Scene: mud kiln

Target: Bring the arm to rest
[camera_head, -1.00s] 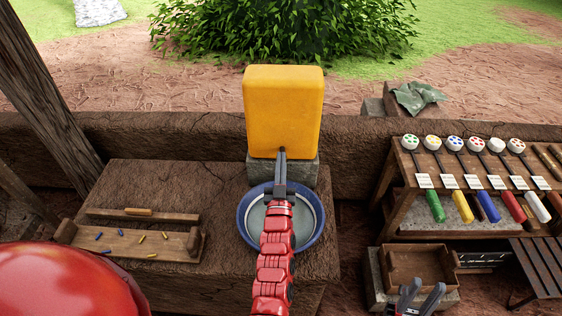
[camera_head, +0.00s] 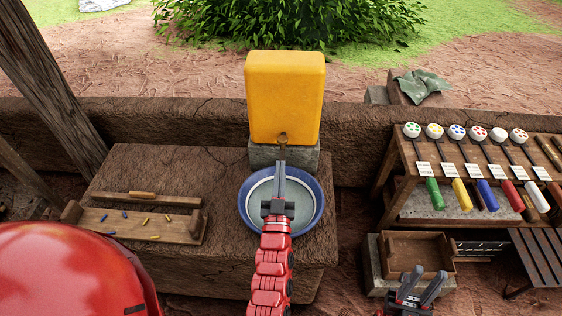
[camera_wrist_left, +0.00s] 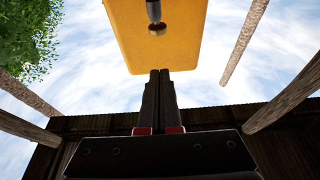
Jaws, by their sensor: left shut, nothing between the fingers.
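My left arm is red and reaches forward over the blue-rimmed basin (camera_head: 244,212). My left gripper (camera_head: 282,162) is shut and empty. Its fingertips appear just below the tap (camera_head: 283,137) of the yellow container (camera_head: 284,95), and whether they touch it cannot be told. In the left wrist view the two dark fingers (camera_wrist_left: 160,75) lie together, with the yellow container (camera_wrist_left: 180,40) and its tap (camera_wrist_left: 156,24) above them. My right gripper (camera_head: 428,287) is at the bottom right, its fingers apart, with nothing seen between them.
The yellow container stands on a stone block (camera_head: 298,158) at the back of the mud bench (camera_head: 150,165). A wooden tray (camera_head: 170,227) with small coloured pegs is on the left. A rack (camera_head: 403,180) of several coloured tools and a wooden box (camera_head: 416,254) are on the right.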

